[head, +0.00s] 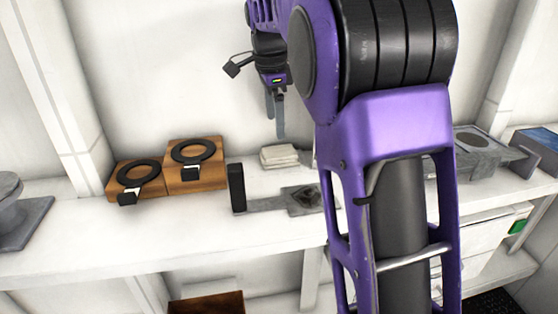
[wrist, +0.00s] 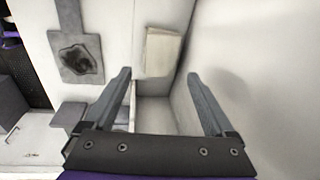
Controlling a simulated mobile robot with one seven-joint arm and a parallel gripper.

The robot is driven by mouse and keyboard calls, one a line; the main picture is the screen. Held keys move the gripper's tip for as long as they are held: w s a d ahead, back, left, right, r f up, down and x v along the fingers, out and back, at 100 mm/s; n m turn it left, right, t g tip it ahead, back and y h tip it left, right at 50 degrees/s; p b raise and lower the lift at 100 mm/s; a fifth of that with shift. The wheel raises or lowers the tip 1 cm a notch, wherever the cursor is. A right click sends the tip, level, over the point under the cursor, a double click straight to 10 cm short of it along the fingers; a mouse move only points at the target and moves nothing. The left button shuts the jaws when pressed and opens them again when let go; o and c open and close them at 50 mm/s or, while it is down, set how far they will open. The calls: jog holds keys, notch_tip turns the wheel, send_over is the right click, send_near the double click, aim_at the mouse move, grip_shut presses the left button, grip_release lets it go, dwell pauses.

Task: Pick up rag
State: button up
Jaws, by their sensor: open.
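The rag (head: 280,156) looks like a folded off-white cloth lying on the white shelf near the back wall. It also shows in the wrist view (wrist: 162,52), beyond my fingertips and between them, close to the wall. My gripper (head: 275,115) is above the shelf and the rag in the head view, fingers pointing down. In the wrist view its two fingers are spread apart with nothing between them. The rag is apart from the fingers.
A grey plate with a dark patch and a handle (head: 305,198) lies in front of the rag. Two wooden blocks with black rings (head: 195,182) (head: 125,187) stand to the left. A grey metal piece (head: 485,160) lies at the right. My arm hides part of the shelf.

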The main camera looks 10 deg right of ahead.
aim_at(278, 152)
jog(key=f, duration=0.3)
jog(key=w+f+b, duration=0.1)
jog(key=f, duration=0.2)
jog(key=d+f, duration=0.1)
jog(key=f, duration=0.2)
jog(key=shift+w+f+b, duration=0.15)
jog(key=shift+f+b, duration=0.1)
jog(key=shift+b, duration=0.1)
jog(key=c, duration=1)
jog(key=shift+d+r+p, duration=0.1)
jog(key=shift+r+p, duration=0.25)
